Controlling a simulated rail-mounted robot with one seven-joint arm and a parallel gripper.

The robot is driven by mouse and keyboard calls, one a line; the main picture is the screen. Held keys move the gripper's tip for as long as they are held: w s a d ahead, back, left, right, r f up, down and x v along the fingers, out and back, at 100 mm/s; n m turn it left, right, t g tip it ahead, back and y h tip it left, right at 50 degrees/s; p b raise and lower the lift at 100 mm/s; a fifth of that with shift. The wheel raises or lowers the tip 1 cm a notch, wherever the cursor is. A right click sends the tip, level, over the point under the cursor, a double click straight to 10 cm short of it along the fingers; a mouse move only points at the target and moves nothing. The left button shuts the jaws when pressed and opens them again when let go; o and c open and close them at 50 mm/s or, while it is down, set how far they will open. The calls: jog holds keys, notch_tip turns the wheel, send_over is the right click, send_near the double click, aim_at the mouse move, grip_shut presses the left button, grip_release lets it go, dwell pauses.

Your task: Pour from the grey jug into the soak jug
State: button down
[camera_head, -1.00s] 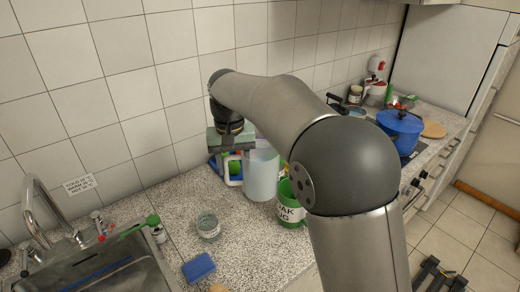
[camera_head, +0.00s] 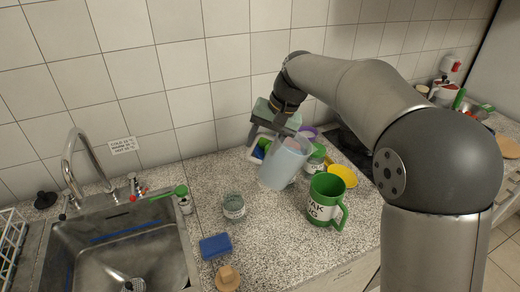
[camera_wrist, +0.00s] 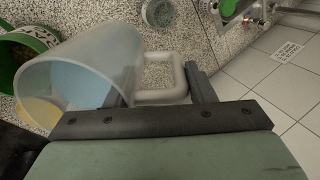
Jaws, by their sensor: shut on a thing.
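The grey jug (camera_head: 284,163) is a translucent grey-blue jug near the back of the counter, leaning in the head view. My gripper (camera_head: 277,118) is shut on its handle. In the wrist view my fingers (camera_wrist: 163,90) are either side of the pale handle (camera_wrist: 163,76), and the jug's open mouth faces left with a light blue area inside. I cannot tell whether its base touches the counter. The green soak jug (camera_head: 326,198), with a white label, stands upright in front and to the right, apart from it. Its contents are hidden in the head view.
A yellow bowl (camera_head: 343,175) and a small labelled green jar (camera_head: 316,158) stand behind the soak jug. A glass jar (camera_head: 234,206), blue sponge (camera_head: 215,246) and sink (camera_head: 115,250) are to the left. The counter in front of the soak jug is clear.

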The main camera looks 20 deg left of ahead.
jog(key=f+b, duration=0.1)
jog(key=b, duration=0.1)
jog(key=d+f+y+b, duration=0.1)
jog(key=shift+w+f+b, duration=0.15)
jog(key=shift+f+b, duration=0.05)
jog(key=shift+b, duration=0.15)
jog(key=d+y+b, duration=0.2)
jog(key=b, duration=0.1)
jog(key=d+y+b, duration=0.1)
jog(key=b, duration=0.1)
jog(key=shift+w+r+g, duration=0.35)
jog(key=shift+r+g, duration=0.05)
jog(key=shift+d+r+y+p, duration=0.1)
jog(key=shift+r+y+p, duration=0.25)
jog(key=shift+r, duration=0.2)
jog(key=shift+w+d+r+g+y+b, duration=0.15)
jog(key=shift+d+r+g+y+b, duration=0.25)
jog(key=shift+d+y+b, duration=0.5)
jog(key=shift+w+d+r+g+y+b, duration=0.2)
jog(key=shift+d+r+y+b, duration=0.25)
jog(key=shift+d+y+b, duration=0.45)
dwell(2.3)
jog(key=shift+s+a+r+p, duration=0.1)
jog(key=shift+a+p, duration=0.1)
jog(key=shift+p, duration=0.2)
